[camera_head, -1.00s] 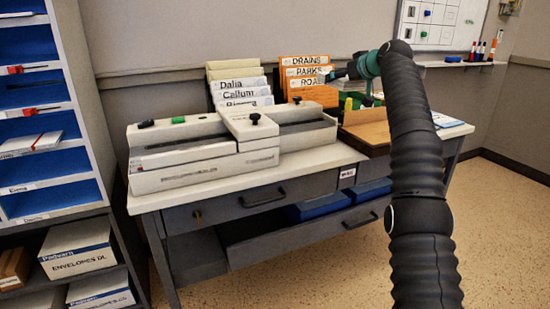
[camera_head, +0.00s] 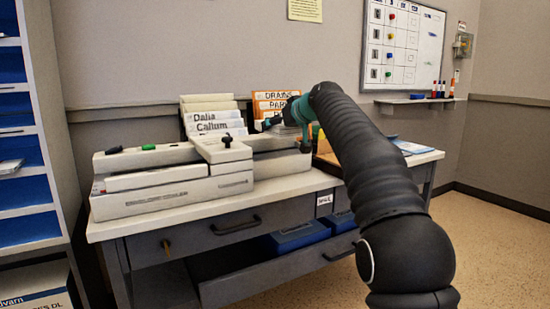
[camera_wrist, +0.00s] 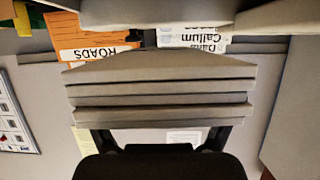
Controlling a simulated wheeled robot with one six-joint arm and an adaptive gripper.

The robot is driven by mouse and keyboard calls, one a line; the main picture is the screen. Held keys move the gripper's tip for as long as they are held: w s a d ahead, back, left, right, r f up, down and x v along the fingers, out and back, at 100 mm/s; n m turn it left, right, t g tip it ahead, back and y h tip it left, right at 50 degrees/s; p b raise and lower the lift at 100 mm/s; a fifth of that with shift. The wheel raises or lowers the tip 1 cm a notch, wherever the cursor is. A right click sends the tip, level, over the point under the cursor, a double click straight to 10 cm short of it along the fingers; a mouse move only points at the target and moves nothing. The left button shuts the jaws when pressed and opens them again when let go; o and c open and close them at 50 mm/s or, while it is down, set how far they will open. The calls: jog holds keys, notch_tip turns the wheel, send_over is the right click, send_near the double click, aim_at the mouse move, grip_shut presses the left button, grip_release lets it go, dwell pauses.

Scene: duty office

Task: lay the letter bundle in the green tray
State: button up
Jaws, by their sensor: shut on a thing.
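The letter bundle (camera_wrist: 160,88), a stack of several pale grey envelopes, fills the middle of the wrist view. My gripper (camera_wrist: 160,130) is shut on it, with a dark finger showing below each end of the stack. In the head view my gripper (camera_head: 303,132) is small and partly hidden by my arm, above the desk near the orange folders. I cannot make out the bundle clearly there. No green tray can be clearly identified; a small green patch shows at the wrist view's top left corner.
White name folders (camera_head: 214,120) and orange folders (camera_head: 272,103) stand at the back of the desk (camera_head: 280,184). A pale long machine (camera_head: 170,185) takes up its left part. Blue-lined shelves (camera_head: 22,190) stand at the left. Open floor lies at the right.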

aim_at(275, 131)
jog(key=shift+s+a+f+b, duration=0.25)
jog(key=shift+s+a+f, duration=0.15)
jog(key=shift+s, duration=0.2)
jog(key=shift+s+a+f+b, duration=0.25)
jog(key=shift+s+f, duration=0.15)
jog(key=shift+s, duration=0.15)
jog(key=shift+f+b, duration=0.75)
jog(key=shift+f, duration=1.25)
jog(key=shift+f, duration=0.15)
jog(key=shift+f+b, duration=0.3)
jog(key=shift+b, duration=0.15)
jog(key=shift+f, duration=0.2)
jog(key=o, duration=1)
jog(key=shift+c, duration=0.2)
jog(key=shift+r, duration=0.1)
